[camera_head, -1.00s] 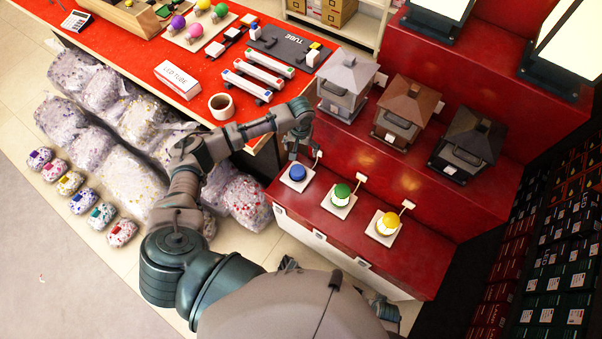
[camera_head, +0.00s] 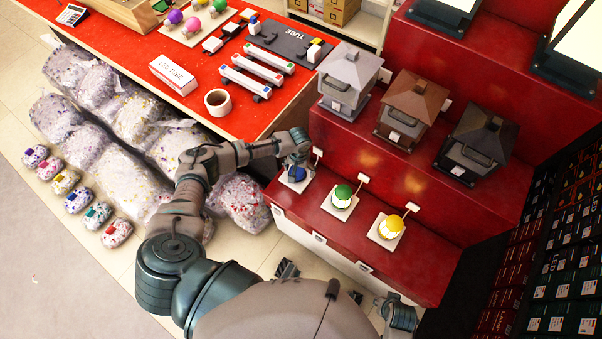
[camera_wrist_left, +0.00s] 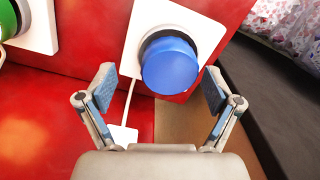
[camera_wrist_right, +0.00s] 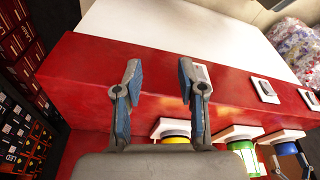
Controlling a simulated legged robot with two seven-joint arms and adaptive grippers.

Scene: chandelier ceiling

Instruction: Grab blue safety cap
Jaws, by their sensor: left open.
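The blue safety cap (camera_wrist_left: 170,66) is a round dome on a square white plate (camera_wrist_left: 205,25) on the red step. In the head view the cap (camera_head: 296,174) is partly covered by my left gripper (camera_head: 296,164), which is over it. In the left wrist view the left gripper (camera_wrist_left: 160,88) is open, one finger on each side of the cap. The cap lies slightly ahead of the fingertips, and I see no contact. My right gripper (camera_wrist_right: 160,78) is open and empty in front of the red step's front face.
A green cap (camera_head: 343,191) and a yellow cap (camera_head: 391,225) sit on similar plates beside the blue one. Lanterns, one silver (camera_head: 347,80), stand on the step behind. A red table (camera_head: 215,55) with goods is at the left, with wrapped bags (camera_head: 100,155) below it.

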